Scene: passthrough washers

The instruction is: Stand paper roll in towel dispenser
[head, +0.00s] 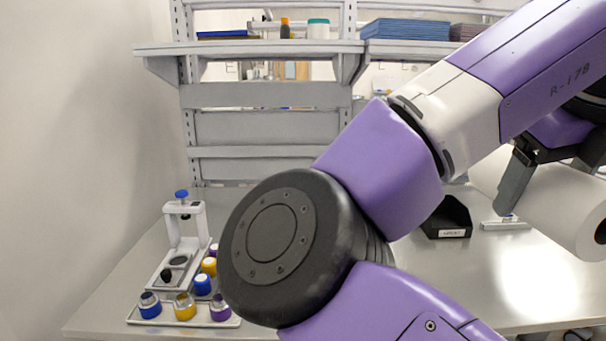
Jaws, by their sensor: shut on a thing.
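The paper roll (562,208) is a white cylinder at the right edge in the head view. It lies tilted, its dark-cored end facing lower right. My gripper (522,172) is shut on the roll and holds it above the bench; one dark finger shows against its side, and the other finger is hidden. I cannot pick out the towel dispenser for sure. A low pale base (505,224) stands on the bench just left of the roll and could be part of it, but the roll and arm hide what is around it.
My arm covers the middle of the view. A black labelled bin (447,219) stands on the steel bench (430,262). At left are a small white press (183,235) and a tray (142,320) with several coloured-ring pieces. A shelf (270,47) with boxes and bottles spans the back.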

